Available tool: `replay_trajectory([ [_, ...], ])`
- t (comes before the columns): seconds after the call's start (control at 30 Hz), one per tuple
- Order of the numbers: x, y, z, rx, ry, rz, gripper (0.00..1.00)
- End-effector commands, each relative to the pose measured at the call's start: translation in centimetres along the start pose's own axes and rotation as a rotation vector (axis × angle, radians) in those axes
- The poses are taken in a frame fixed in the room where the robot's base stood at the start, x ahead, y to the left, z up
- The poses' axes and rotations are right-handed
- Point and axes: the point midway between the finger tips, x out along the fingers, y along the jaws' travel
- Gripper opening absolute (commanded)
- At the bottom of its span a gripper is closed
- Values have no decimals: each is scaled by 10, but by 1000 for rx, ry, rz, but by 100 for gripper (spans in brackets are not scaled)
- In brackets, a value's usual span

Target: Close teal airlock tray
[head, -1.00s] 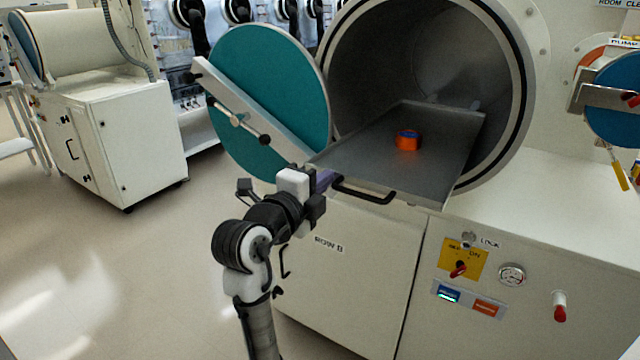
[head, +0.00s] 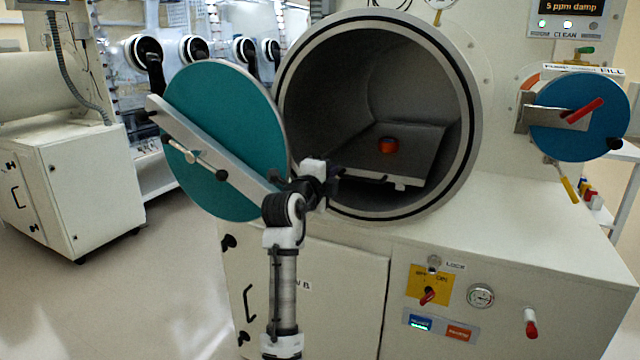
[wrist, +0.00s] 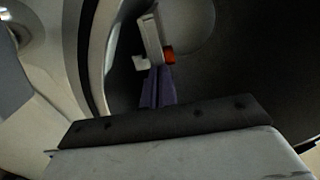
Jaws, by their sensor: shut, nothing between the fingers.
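The grey metal tray (head: 415,150) lies inside the round chamber of the airlock with the teal door. Its front edge and dark handle (head: 358,176) are near the lower part of the opening. An orange-red item (head: 387,145) rests on the tray and also shows in the wrist view (wrist: 169,54). My gripper (head: 338,172) is shut and empty at the left end of the handle; I cannot tell whether it touches. In the wrist view, its purple fingers (wrist: 158,86) are together and point toward the tray.
The round teal door (head: 225,120) stands open at the left, its bar (head: 215,150) close to my wrist. The chamber rim (head: 468,130) surrounds the opening. A blue round door (head: 580,120) is at right. Floor is free at lower left.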

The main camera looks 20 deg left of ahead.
Motion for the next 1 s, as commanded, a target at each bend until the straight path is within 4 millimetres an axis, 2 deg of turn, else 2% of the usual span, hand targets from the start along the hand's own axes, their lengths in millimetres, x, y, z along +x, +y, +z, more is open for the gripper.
replay_trajectory([
  [0.1, 12, 0, 0, 0, 1, 1, 0],
  [0.3, 19, 0, 0, 0, 0, 0, 0],
  [0.77, 20, 0, 0, 0, 0, 0, 0],
  [1.0, 21, 0, -8, 0, 2, -1, 0],
])
